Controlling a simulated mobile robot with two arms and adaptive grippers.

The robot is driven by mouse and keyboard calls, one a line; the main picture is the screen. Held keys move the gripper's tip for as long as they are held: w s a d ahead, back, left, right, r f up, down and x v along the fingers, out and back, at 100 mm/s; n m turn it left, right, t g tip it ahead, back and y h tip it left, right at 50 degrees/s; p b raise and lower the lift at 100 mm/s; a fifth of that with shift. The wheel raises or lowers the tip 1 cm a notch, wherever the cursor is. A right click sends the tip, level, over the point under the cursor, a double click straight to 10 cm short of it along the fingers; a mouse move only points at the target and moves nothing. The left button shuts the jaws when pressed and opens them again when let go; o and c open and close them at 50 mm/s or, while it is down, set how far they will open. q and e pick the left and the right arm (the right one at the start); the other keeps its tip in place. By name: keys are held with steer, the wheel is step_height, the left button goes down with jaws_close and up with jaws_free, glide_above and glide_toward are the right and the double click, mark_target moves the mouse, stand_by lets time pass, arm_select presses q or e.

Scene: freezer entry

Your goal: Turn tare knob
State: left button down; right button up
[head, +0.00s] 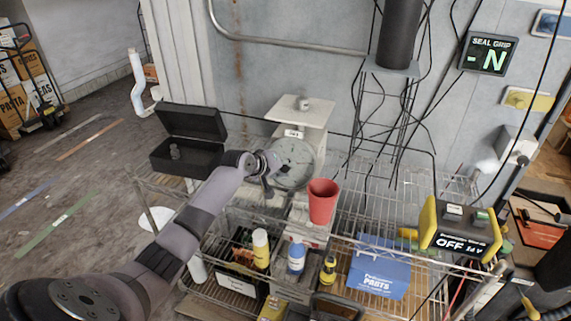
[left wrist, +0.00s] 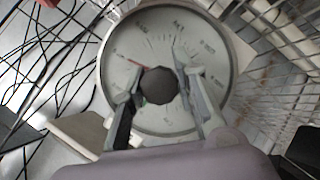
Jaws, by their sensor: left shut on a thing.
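A scale with a round grey dial (head: 296,160) stands on the wire rack, with a flat plate (head: 300,111) on top. In the left wrist view the dial face (left wrist: 165,118) fills the middle, with a red pointer (left wrist: 137,64) toward the upper left. The dark, faceted tare knob (left wrist: 158,86) sits at the dial's centre. My left gripper (head: 266,170) is at the dial in the head view. In the left wrist view its fingers (left wrist: 161,82) are shut on the knob, one on each side. My right gripper is not in view.
An open black case (head: 187,160) lies to the left. A red cup (head: 322,201) stands close in front of the scale. Bottles and a blue box (head: 379,268) sit lower. Cables hang behind the rack (head: 400,190).

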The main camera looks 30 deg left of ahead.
arm_select(q)
steer(key=shift+m+g+y+p, duration=0.4)
steer(key=shift+m+p, duration=0.2)
steer(key=shift+m, duration=0.4)
steer(key=shift+f, duration=0.15)
steer(key=c, duration=1.2)
jaws_free()
steer(key=shift+c, duration=0.2)
steer(key=shift+s, duration=0.1)
steer(key=v, duration=1.2)
steer(key=shift+d, duration=0.1)
